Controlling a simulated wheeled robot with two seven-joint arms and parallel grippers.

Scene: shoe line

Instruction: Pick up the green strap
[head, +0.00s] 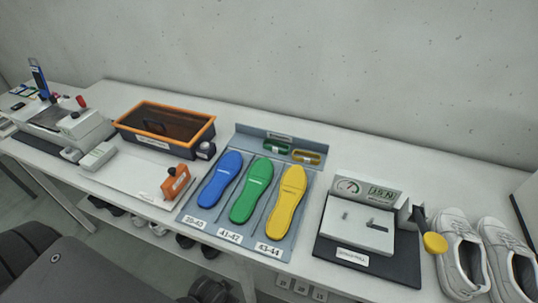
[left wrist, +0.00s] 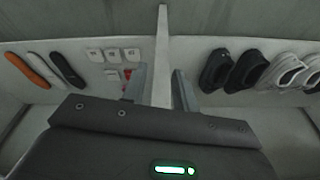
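The green strap (head: 276,146) is a small green loop lying at the back of the blue-grey insole tray (head: 246,141), just left of a similar yellow strap (head: 306,157). No gripper is near it in the head view. My left gripper shows in the left wrist view (left wrist: 158,82), with its two fingers apart and nothing between them. That view looks at shelves with shoes, and the green strap is not in it. My right gripper is in neither view.
Blue, green and yellow insoles (head: 250,190) lie in front of the strap. Left is an orange-rimmed dark box (head: 203,134); right is a press tester (head: 358,225) with a dial, then white shoes (head: 463,255). The wall (head: 320,60) rises behind the table.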

